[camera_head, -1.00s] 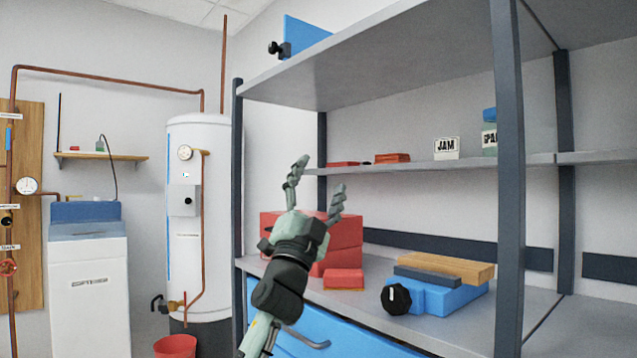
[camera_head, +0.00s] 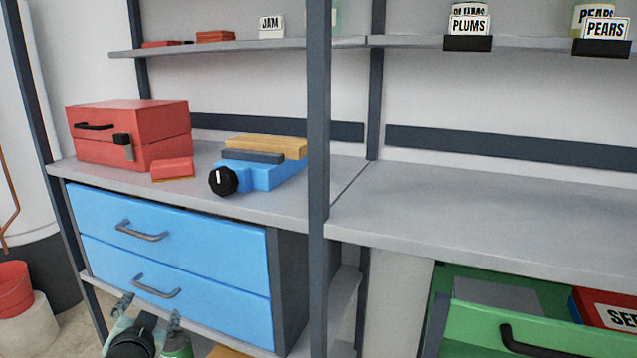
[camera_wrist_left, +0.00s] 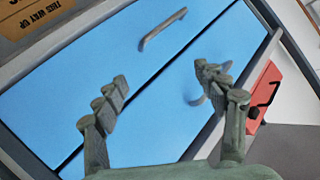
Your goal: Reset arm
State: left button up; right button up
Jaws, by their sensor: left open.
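My left gripper (camera_head: 150,309) is low in the head view, in front of the lower blue drawer (camera_head: 215,304). Its two fingers are spread, with nothing between them. In the left wrist view the open fingers (camera_wrist_left: 162,80) stand apart before the blue drawer fronts (camera_wrist_left: 95,70). One drawer handle (camera_wrist_left: 163,29) shows beyond the fingertips, and another is partly hidden behind the right finger. My right gripper is in no view.
The shelf top holds a red toolbox (camera_head: 130,135), a small red block (camera_head: 172,168) and a blue item with a black knob (camera_head: 270,175). A dark rack post (camera_head: 319,130) stands mid-view. An open green drawer (camera_head: 560,335) juts out at right. The right shelf (camera_head: 480,210) is clear.

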pick_arm(q)
jog(key=s+d+f+g+h, duration=0.1)
jog(key=s+d+f+g, duration=0.1)
jog(key=s+f, duration=0.6)
jog(key=s+d+f+n+g+h+p, duration=0.1)
jog(key=s+d+f+g, duration=0.1)
jog(key=s+f+g, duration=0.3)
jog(key=s+d+f+g+h+p, duration=0.1)
jog(key=s+d+f+g, duration=0.2)
jog(key=s+f, duration=0.8)
jog(key=s, duration=0.6)
jog(key=shift+f, duration=0.1)
